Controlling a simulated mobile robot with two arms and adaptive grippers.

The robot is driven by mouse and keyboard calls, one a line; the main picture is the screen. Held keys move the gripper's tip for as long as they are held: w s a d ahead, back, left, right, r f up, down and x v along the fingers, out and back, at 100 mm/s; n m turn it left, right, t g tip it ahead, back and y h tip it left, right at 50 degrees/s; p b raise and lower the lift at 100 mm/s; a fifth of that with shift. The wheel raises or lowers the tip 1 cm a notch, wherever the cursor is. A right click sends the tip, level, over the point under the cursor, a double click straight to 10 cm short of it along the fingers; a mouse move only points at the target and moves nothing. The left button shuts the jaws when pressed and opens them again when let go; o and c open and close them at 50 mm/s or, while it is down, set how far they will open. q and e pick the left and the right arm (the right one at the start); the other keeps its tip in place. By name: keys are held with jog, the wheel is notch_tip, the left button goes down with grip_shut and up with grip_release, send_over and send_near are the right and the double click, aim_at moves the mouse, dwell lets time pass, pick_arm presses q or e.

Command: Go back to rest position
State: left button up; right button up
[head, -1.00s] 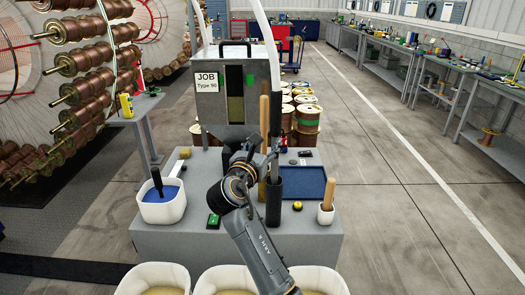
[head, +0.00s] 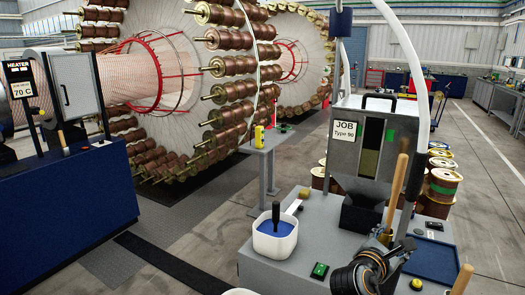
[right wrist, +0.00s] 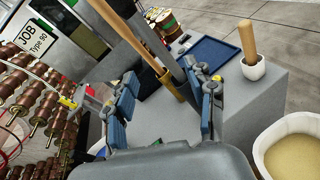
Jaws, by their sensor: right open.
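My right gripper (head: 398,248) is low in the head view, in front of the grey job machine (head: 343,143) and over its grey bench (head: 285,272). In the right wrist view the two blue-padded fingers of my right gripper (right wrist: 166,98) stand wide apart with nothing held between them. A wooden handle (right wrist: 138,42) and a dark post lie beyond the fingers in that view; I cannot tell how near they are. My left gripper is not in view.
A white tub (head: 275,242) with blue contents and a blue tray (head: 432,262) are on the bench. A wooden handle in a white cup (right wrist: 250,58) stands near its edge. A blue heater bench (head: 70,205) is at left. Grey floor between is mostly clear.

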jog(key=s+a+f+m+g+y, duration=0.2)
jog(key=s+f+m+y, duration=0.1)
jog(key=s+f+m, duration=0.45)
jog(key=s+a+f+m+g+y, duration=0.1)
jog(key=s+a+f+m+y, duration=0.25)
jog(key=s+f, duration=0.6)
jog(key=s+a+f+m+g+y, duration=0.25)
jog(key=s+a+f+m, duration=0.2)
jog(key=s, duration=0.35)
jog(key=s+a+f+m+g+y, duration=0.25)
jog(key=s+m, duration=0.25)
jog(key=s, duration=0.3)
notch_tip(320, 180, down, 29)
jog(key=s, duration=0.2)
jog(key=s+d+f+g, duration=0.2)
jog(key=s+f, duration=1.3)
jog(key=s, duration=0.1)
jog(key=shift+s+d+b, duration=0.25)
jog(key=shift+b, duration=0.1)
